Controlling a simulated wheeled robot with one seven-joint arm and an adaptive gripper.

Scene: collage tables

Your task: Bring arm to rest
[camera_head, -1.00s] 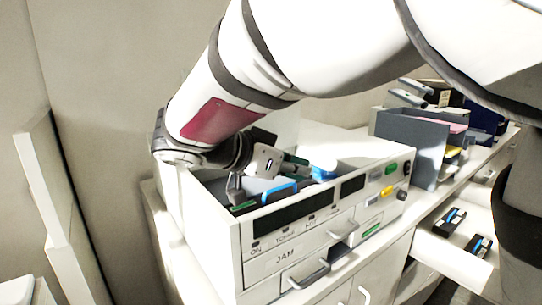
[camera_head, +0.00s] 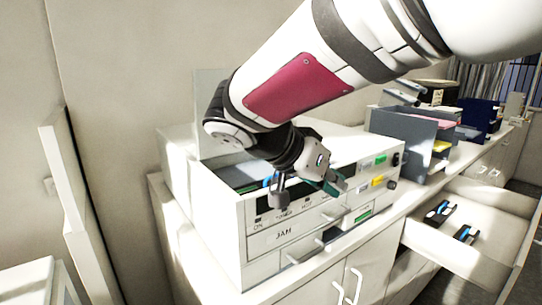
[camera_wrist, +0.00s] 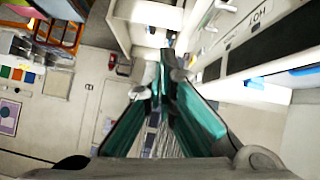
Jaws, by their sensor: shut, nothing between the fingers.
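The machine's top is open at the left, and my wrist hides much of that opening.
An open white drawer (camera_head: 480,262) with dark-and-blue items (camera_head: 437,212) juts out at the right. Grey organisers (camera_head: 405,140) stand on the counter behind. A grey upright panel (camera_head: 207,92) rises behind my wrist. A wall is close behind the machine.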

